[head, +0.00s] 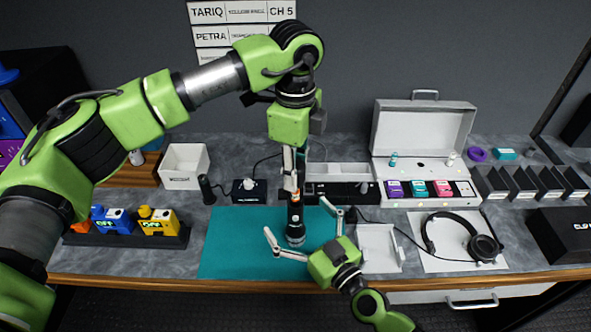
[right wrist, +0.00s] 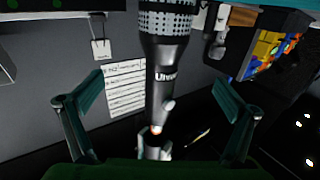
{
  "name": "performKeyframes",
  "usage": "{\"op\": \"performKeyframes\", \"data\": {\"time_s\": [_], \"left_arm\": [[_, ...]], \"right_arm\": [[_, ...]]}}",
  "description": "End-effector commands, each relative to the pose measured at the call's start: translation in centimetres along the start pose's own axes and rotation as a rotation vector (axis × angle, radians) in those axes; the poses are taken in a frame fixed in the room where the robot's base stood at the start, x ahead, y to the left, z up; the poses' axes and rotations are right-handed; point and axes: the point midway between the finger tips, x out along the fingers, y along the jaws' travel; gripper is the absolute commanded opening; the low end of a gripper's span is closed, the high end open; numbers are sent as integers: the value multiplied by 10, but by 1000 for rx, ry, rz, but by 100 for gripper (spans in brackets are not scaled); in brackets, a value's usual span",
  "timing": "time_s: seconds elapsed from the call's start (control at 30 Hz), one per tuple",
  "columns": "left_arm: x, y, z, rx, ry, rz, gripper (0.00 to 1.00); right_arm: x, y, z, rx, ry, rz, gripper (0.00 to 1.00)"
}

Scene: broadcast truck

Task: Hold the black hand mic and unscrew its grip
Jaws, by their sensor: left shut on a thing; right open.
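The black hand mic (head: 295,222) stands upright over the teal mat (head: 236,243), with a pale band low down and an orange mark near its top. My left gripper (head: 292,186) comes from above and is shut on its upper part. My right gripper (head: 296,219) is open, with its fingers spread on either side of the mic's lower part. In the right wrist view the mic's dark body (right wrist: 168,85) with a dotted end runs between the two apart fingers. I cannot tell whether the mic touches the mat.
A white bin (head: 183,166) and a small black gooseneck base (head: 248,190) stand behind the mat. A white tray (head: 379,249) and a headset (head: 478,246) lie to the right. Yellow and blue packs (head: 158,222) sit at left. The mat's left part is clear.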

Motion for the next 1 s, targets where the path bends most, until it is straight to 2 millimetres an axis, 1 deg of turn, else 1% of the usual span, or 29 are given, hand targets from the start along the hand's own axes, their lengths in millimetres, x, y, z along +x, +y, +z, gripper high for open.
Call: {"op": "performKeyframes", "data": {"time_s": [0.1,1.0], "left_arm": [[0,0,0,0,0,0,1],[6,0,0,0,0,0,1]], "right_arm": [[-11,0,1,0,-2,0,100],[-83,0,1,-1,-3,-1,100]]}}
